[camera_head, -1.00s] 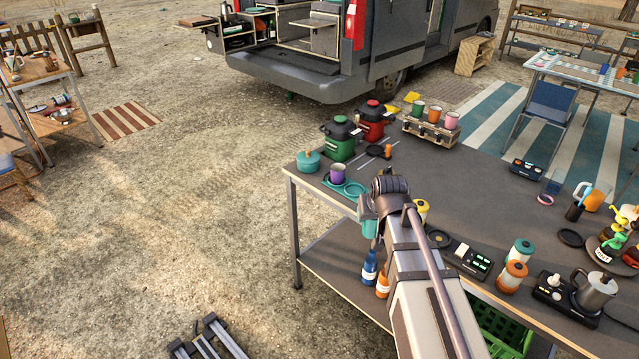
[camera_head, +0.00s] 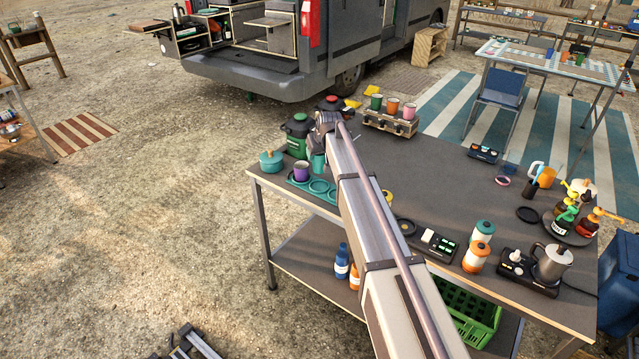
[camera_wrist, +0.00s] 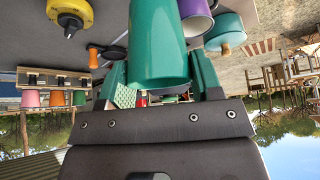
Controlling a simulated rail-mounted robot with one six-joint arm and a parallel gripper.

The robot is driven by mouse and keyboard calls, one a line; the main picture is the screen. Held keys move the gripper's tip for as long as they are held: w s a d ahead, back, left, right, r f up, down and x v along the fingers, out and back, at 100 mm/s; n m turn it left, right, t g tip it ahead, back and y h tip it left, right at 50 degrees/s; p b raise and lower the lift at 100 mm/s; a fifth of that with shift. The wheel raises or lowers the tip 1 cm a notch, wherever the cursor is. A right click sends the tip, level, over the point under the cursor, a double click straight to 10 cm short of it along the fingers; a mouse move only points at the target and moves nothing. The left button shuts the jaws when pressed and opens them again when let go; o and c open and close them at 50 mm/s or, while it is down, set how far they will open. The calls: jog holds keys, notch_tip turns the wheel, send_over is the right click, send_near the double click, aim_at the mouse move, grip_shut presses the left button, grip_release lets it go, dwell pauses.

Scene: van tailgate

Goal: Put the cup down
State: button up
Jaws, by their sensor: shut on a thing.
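My gripper (camera_wrist: 160,85) is shut on a teal cup (camera_wrist: 158,45), with a green finger on each side of it. In the head view the teal cup (camera_head: 318,163) shows below my wrist, just behind the teal ring holder (camera_head: 319,193); whether it touches anything cannot be told. A purple cup (camera_head: 301,171) stands at the holder's left end, and the rings to its right look empty. The purple cup also shows beside the held cup in the wrist view (camera_wrist: 197,14), which is upside down.
A teal pot (camera_head: 271,161) stands left of the holder. A crate (camera_head: 391,122) with three cups is farther back. The table middle right of my arm is clear.

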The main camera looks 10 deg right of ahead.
aim_at(319, 171)
notch_tip(319, 171, down, 8)
jog(key=b, duration=0.5)
jog(key=shift+r+b, duration=0.1)
jog(key=shift+b, duration=0.2)
jog(key=shift+r, duration=0.35)
jog(key=shift+f, duration=0.3)
jog(key=o, duration=0.9)
jog(key=shift+r, duration=0.1)
jog(key=shift+o, duration=0.2)
jog(key=shift+r+p, duration=0.2)
jog(key=shift+p, duration=0.15)
jog(key=p+v, duration=1.1)
jog(key=v, duration=0.1)
jog(key=s+f+m+g+h, duration=0.1)
jog(key=s+g, duration=0.5)
jog(key=s, duration=3.3)
jog(key=shift+s+a+f+m+b, duration=0.2)
jog(key=shift+a+f+m+b, duration=0.15)
jog(key=shift+a+f+m, duration=0.2)
